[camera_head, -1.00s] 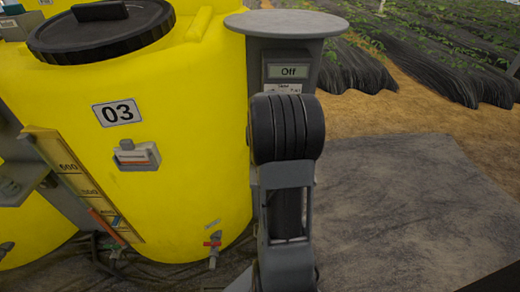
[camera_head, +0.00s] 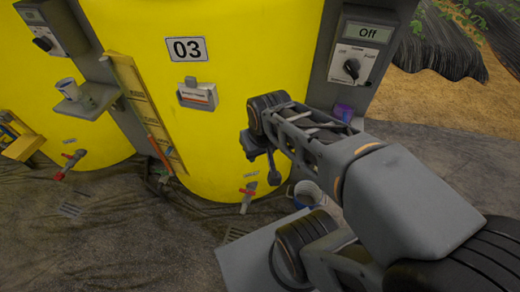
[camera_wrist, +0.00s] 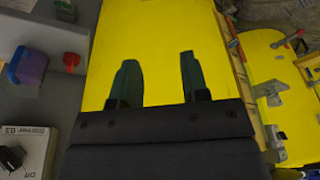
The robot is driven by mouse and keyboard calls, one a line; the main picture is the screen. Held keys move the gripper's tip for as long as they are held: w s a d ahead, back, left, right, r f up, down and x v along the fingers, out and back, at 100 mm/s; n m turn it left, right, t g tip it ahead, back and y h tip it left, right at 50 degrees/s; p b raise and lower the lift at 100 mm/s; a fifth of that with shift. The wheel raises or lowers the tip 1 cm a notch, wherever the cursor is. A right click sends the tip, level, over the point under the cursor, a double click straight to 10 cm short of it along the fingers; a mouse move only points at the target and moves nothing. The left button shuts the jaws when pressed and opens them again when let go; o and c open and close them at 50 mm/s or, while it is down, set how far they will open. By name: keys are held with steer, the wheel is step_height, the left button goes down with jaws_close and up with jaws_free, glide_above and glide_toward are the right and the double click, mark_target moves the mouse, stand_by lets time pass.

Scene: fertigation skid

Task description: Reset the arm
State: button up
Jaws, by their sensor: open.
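My arm reaches in from the lower right of the head view, and its end stands in front of the yellow tank labelled 03 (camera_head: 215,110). My gripper shows in the wrist view (camera_wrist: 157,82) as two dark fingers, apart, with nothing between them. The tank's yellow wall fills the background behind the fingers. In the head view the fingers are small and partly hidden by my wrist, so their distance from the tank is unclear.
A control box (camera_head: 360,60) reading Off, with a knob, stands right of the tank. A red-handled tap (camera_head: 248,195) juts from the tank's base. Open floor lies at lower left.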

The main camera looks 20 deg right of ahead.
steer(key=shift+s+r, duration=0.1)
step_height(320, 180, up, 12)
steer(key=p, duration=1)
steer(key=shift+s+a+t+p, duration=0.15)
steer(key=shift+a+t+p, duration=0.1)
steer(key=shift+t+p, duration=0.1)
